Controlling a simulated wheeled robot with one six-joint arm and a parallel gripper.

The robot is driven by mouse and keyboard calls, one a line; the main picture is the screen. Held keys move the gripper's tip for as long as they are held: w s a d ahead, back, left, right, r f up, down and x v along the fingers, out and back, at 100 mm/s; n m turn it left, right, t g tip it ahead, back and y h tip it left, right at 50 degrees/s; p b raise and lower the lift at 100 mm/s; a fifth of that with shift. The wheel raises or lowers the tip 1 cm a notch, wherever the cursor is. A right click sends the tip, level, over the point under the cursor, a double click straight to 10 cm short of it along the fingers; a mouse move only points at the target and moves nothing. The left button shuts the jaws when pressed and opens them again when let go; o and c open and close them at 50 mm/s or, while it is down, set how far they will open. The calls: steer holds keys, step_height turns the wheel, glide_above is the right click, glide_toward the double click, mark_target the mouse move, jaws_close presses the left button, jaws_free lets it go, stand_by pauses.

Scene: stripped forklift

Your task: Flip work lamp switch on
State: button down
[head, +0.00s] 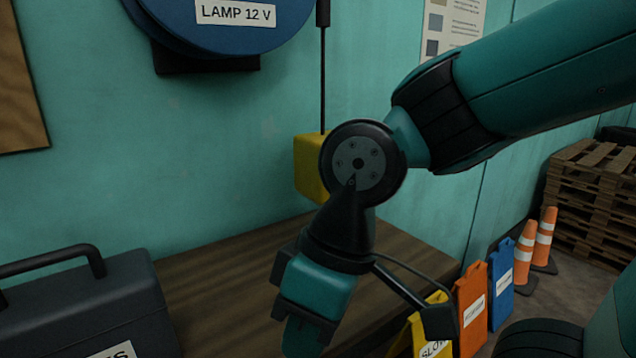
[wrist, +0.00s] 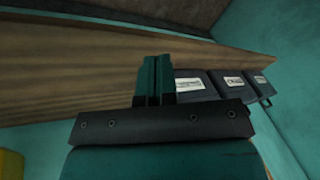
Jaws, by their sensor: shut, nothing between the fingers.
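A round blue disc-shaped unit (head: 230,30) labelled "LAMP 12 V" is on the teal wall at the top of the head view, cut off by the frame edge. A dark cord hangs to its right, above a yellow box (head: 310,168) partly hidden behind my wrist. No lamp switch can be made out in either view. My gripper (head: 304,338) points down over the bench, below and apart from the yellow box. In the wrist view, its two fingers (wrist: 155,80) are together with nothing between them.
A wooden bench (head: 220,285) runs along the wall, with a dark toolbox (head: 90,300) at left. Labelled dark boxes (wrist: 200,86) show beside the fingers in the wrist view. Yellow, orange (head: 472,300) and blue signs, cones (head: 545,240) and pallets (head: 595,200) stand at right.

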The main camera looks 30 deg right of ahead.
steer(key=w+d+r+m+t+h+p, duration=0.2)
steer(key=w+d+r+m+h+p, duration=0.1)
steer(key=w+d, duration=0.5)
steer(key=w+d+r+m+t+h+p, duration=0.2)
steer(key=w+d+r+m+h, duration=0.3)
steer(key=w, duration=1)
steer(key=d+r+h+p, duration=0.1)
steer(key=d+r, duration=0.1)
steer(key=d, duration=0.1)
steer(key=shift+w+t+h+p, duration=0.3)
steer(key=shift+t+h, duration=0.1)
steer(key=shift+f, duration=0.1)
steer(key=w+d+f+p, duration=0.3)
steer(key=w+d+f, duration=0.1)
steer(key=d+f, duration=0.4)
steer(key=shift+d, duration=0.3)
